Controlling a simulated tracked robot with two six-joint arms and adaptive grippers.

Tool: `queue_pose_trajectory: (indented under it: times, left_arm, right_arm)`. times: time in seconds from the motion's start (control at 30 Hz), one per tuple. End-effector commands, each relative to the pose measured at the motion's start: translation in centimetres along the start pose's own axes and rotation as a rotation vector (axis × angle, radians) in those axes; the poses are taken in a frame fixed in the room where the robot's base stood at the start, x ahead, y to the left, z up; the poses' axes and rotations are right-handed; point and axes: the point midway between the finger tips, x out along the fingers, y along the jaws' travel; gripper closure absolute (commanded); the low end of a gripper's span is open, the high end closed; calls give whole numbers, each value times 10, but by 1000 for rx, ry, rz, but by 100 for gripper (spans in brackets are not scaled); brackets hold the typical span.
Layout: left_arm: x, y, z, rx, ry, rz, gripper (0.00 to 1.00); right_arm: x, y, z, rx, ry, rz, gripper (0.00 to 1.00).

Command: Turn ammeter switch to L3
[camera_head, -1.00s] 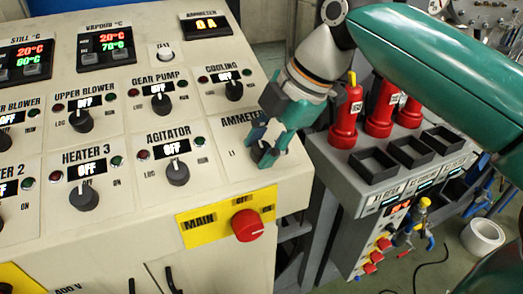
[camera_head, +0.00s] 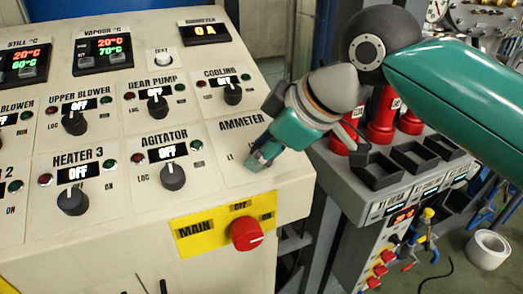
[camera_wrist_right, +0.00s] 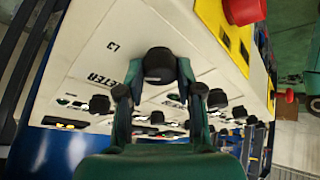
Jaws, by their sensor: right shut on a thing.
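The ammeter switch is a black round knob (camera_wrist_right: 160,64) on the cream panel, below the printed AMMETER label (camera_head: 241,124). In the right wrist view it sits between the two fingertips of my right gripper (camera_wrist_right: 158,82), which is shut on it. In the head view my right gripper (camera_head: 261,159) reaches down to the panel from the upper right and hides most of the knob. An L1 mark shows left of the fingers. A single mark (camera_wrist_right: 113,46) shows beside the knob in the wrist view. The ammeter display (camera_head: 205,30) reads 0A. My left gripper is not in view.
The red main switch (camera_head: 246,234) on its yellow plate is just below the ammeter switch. The agitator knob (camera_head: 172,177) and cooling knob (camera_head: 232,94) are close by. Right of the panel stands a grey unit with black trays (camera_head: 376,170) and red bottles (camera_head: 381,120).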

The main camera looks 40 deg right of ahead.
Motion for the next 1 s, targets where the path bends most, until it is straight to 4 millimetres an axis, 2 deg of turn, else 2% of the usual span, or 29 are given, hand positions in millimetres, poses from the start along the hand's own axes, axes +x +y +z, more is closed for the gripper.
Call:
queue_pose_trajectory:
  times: [0.3, 0.77, 0.8, 0.93, 1.0]
  left_arm:
    - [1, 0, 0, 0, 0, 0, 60]
    - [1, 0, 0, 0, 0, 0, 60]
    - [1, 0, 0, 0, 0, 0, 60]
    - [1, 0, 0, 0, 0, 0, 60]
    - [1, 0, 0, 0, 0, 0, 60]
  right_arm:
    - [-1, 0, 0, 105, 6, 41, 99]
    - [0, 0, 0, 120, 5, 45, 99]
    - [0, 0, 0, 120, 5, 45, 61]
    - [0, 0, 0, 120, 5, 45, 39]
    - [0, 0, 0, 119, 5, 44, 39]
